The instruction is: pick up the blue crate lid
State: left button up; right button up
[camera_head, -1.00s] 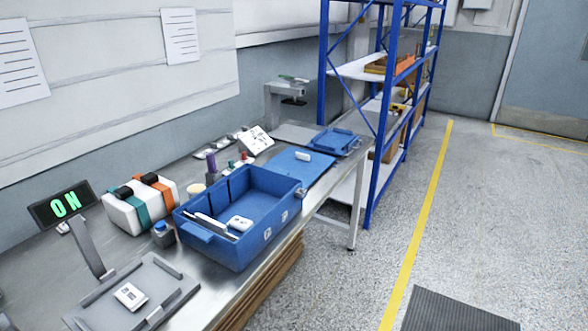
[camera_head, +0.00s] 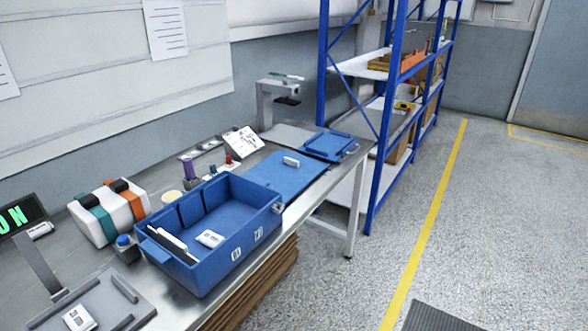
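A flat blue panel (camera_head: 283,178) that looks like the crate lid lies on the metal workbench, just behind the open crate. A small white piece (camera_head: 291,161), possibly a handle, sits on its top. The open blue crate (camera_head: 259,218) stands in front of it and holds a white device (camera_head: 210,239) and a long dark-and-white item (camera_head: 172,241). The crate's far wall is close to the panel; I cannot tell whether they touch. Neither of my grippers is in view.
A blue tray (camera_head: 331,145) lies beyond the panel, near the bench's far end. A grey stand (camera_head: 265,103) and a tilted white card (camera_head: 243,141) are behind. A white case with straps (camera_head: 109,213) is left of the crate. A blue shelf rack (camera_head: 386,110) stands beyond the bench; the floor at right is open.

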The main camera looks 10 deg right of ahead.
aim_at(288, 173)
jog(key=i+l, duration=0.2)
jog(key=l, duration=0.15)
jog(key=i+l, duration=0.15)
jog(key=l, duration=0.2)
jog(key=i+l, duration=0.2)
jog(key=l, duration=0.15)
